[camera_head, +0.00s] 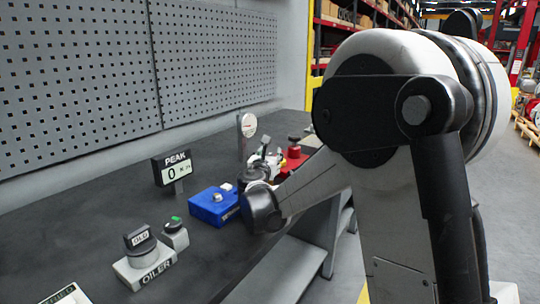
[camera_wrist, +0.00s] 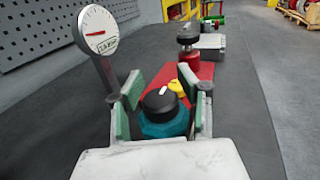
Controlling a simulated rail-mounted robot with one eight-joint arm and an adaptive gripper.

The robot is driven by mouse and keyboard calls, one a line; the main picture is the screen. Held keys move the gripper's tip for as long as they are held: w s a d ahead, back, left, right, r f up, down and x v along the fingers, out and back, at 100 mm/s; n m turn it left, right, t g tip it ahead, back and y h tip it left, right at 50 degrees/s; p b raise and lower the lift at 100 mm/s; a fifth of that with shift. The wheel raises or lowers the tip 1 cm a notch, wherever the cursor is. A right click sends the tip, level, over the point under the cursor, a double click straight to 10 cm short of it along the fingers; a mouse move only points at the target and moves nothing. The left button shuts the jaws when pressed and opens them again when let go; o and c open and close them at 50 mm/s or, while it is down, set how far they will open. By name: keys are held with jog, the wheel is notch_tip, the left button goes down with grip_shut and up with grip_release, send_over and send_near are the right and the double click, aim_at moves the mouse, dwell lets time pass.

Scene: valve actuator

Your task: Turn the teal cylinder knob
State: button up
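The teal cylinder knob (camera_wrist: 165,127) shows in the wrist view with a black cap (camera_wrist: 160,103) on top that bears a white mark. My gripper (camera_wrist: 162,90) is open, with its green-padded fingers on the left and right of the knob. I see a gap between the pads and the black cap; whether a pad touches the teal body is unclear. In the head view my gripper (camera_head: 262,165) is low over the bench, and the teal knob cannot be made out behind my arm.
A round dial gauge (camera_wrist: 98,31) stands on a post just left of my gripper. A red base (camera_wrist: 197,72) with a red-and-black knob (camera_wrist: 188,42) lies beyond. A blue box (camera_head: 213,207), PEAK display (camera_head: 172,168) and OILER knob (camera_head: 140,246) sit on the dark bench (camera_head: 85,200).

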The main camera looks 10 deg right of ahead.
jog(key=shift+w, duration=0.2)
jog(key=shift+d, duration=0.1)
grip_shut()
jog(key=shift+y, duration=0.3)
jog(key=a+n+g+y, duration=0.1)
jog(key=n+g+y, duration=0.2)
jog(key=n+y, duration=0.3)
jog(key=s+a+n+g+y, duration=0.1)
jog(key=n+g+y, duration=0.2)
jog(key=n+y, duration=0.3)
jog(key=a+n+g+y+p, duration=0.1)
jog(key=a+n+g+y, duration=0.1)
jog(key=n+y, duration=0.4)
jog(key=shift+s+f+g+y, duration=0.1)
jog(key=shift+s+g+y, duration=0.1)
jog(key=shift+y, duration=1.15)
jog(key=shift+s+g+y, duration=0.1)
jog(key=shift+g+y, duration=0.1)
jog(key=shift+y, duration=1.15)
jog(key=shift+a, duration=0.1)
jog(key=c, duration=0.8)
grip_release()
jog(key=shift+c, duration=0.2)
